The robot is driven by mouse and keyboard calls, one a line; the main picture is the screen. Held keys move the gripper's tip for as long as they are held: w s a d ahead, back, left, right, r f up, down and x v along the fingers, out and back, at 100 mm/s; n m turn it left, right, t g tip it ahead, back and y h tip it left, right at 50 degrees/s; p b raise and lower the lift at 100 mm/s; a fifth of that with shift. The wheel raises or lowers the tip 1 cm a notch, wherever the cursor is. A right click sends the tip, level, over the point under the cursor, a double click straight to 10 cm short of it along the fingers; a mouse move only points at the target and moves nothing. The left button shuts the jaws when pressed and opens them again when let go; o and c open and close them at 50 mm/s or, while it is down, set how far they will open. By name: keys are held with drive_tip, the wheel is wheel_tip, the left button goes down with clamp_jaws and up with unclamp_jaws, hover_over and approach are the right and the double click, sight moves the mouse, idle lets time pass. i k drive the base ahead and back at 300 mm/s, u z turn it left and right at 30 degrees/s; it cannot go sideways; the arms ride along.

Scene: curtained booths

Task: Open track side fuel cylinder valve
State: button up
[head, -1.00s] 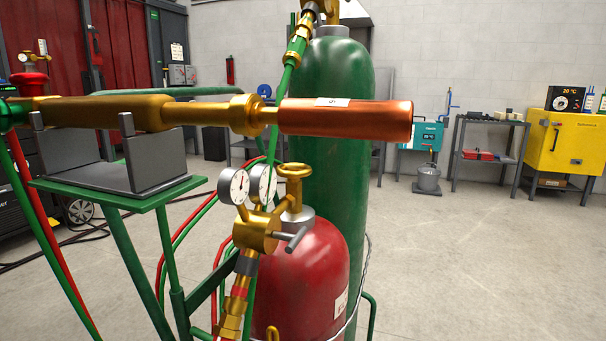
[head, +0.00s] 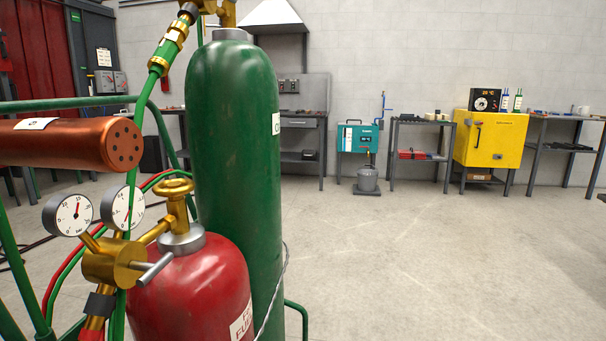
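The red fuel cylinder (head: 200,285) stands at the lower left in the head view, with a partly cut-off label on its side. Its brass valve handwheel (head: 174,187) sits on top, upright and with nothing touching it. A brass regulator (head: 112,262) with two round gauges (head: 70,215) is attached at the left of the valve. A grey adjusting rod sticks out of the regulator to the right. Whether the valve is open or closed cannot be told. My gripper is not in view.
A tall green cylinder (head: 236,150) stands right behind the red one. Green and red hoses hang at left. The floor (head: 430,270) at right is clear; a yellow oven (head: 490,140) stands far back.

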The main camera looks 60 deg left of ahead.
sight(173, 188)
drive_tip(key=i, duration=0.3)
drive_tip(key=u, duration=0.85)
